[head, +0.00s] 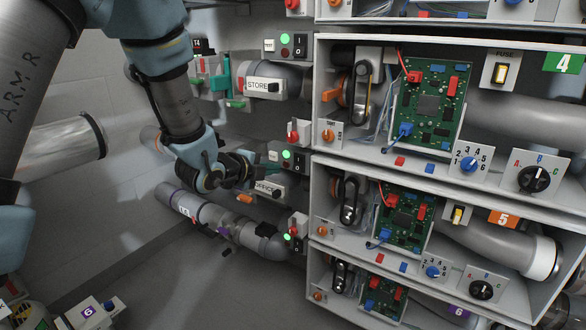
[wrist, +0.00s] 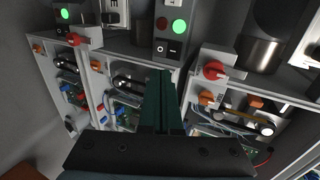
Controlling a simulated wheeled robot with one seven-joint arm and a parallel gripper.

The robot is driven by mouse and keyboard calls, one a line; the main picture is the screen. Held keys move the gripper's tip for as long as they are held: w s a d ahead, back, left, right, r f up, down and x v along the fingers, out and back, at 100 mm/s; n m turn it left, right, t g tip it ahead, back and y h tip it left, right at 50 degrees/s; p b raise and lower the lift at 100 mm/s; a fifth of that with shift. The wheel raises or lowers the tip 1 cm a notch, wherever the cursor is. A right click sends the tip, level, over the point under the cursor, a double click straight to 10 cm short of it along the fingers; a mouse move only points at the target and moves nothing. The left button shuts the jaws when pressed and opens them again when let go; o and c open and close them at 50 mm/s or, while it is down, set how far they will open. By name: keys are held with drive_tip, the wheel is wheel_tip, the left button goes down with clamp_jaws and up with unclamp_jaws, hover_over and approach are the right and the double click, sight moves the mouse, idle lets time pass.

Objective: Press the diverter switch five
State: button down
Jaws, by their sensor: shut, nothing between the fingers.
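The bay with the orange 5 label (head: 503,218) is in the middle of the rack at right in the head view. I cannot read which one is the diverter switch. My gripper (head: 243,167) is left of the rack, apart from that rocker, partly hidden by my wrist. In the wrist view its dark green fingers (wrist: 163,102) are together and empty, in front of a start-stop box (wrist: 167,47) with green and red lamps.
A bay with a purple 6 label (head: 459,312) is below. Pipes and a red-handled switch (head: 293,130) stand close to my gripper.

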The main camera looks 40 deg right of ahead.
sight(299, 167)
drive_tip(key=p+x, duration=0.1)
drive_tip(key=x, duration=0.9)
drive_tip(key=shift+w+d+f, duration=0.1)
drive_tip(key=shift+d, duration=0.1)
drive_tip(key=shift+f, duration=0.1)
drive_tip(key=b, duration=0.1)
drive_tip(key=f+b, duration=0.1)
drive_tip(key=b, duration=0.1)
drive_tip(key=shift+d+h, duration=0.25)
drive_tip(key=shift+h, duration=0.15)
drive_tip(key=shift+r, duration=0.45)
